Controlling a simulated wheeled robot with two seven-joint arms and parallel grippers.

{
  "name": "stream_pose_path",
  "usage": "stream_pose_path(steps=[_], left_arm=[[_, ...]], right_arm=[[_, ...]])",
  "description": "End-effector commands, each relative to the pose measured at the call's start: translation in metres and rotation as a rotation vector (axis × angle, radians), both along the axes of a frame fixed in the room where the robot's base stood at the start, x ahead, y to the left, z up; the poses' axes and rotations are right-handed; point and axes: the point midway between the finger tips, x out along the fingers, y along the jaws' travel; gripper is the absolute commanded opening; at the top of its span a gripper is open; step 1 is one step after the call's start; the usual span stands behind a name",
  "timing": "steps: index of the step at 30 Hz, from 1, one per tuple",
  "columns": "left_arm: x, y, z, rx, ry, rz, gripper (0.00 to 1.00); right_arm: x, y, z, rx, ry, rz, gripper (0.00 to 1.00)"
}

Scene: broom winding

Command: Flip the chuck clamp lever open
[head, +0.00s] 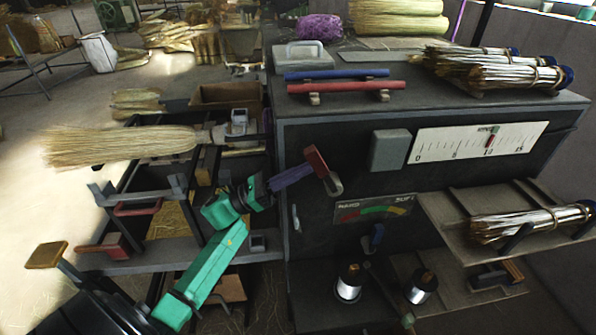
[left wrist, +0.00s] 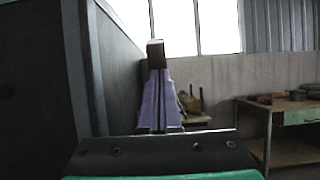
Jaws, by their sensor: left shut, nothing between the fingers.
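A lever with a dark red grip (head: 316,161) and a grey metal end stands at the left front edge of the dark machine cabinet; I take it to be the chuck clamp lever. My left gripper (head: 310,169), with purple fingers, is shut and empty, its tips close beside the lever's grip. In the left wrist view the closed fingers (left wrist: 160,100) point at a brown block (left wrist: 155,54), likely the grip's end; contact cannot be told. A straw broom head (head: 125,145) lies sideways, its right end at the chuck area (head: 232,133), partly hidden. My right gripper is not in view.
The machine cabinet (head: 350,140) is close on the right, with a dial plate (head: 375,210) and wire spools (head: 348,283) below. A red-handled clamp (head: 138,208) and a frame stand left of my arm. Finished brooms (head: 490,70) lie on top.

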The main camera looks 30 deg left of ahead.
Motion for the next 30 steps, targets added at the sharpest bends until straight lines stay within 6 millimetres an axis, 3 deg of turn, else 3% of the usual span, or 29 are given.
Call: stream_pose_path(steps=[14, 30], left_arm=[[0.012, -0.017, 0.025, 0.215, 0.151, 0.000, 0.00], [0.041, -0.052, 0.047, 0.610, 0.448, 0.006, 0.00]], right_arm=[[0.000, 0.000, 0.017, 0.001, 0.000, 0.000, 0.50], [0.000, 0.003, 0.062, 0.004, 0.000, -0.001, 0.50]])
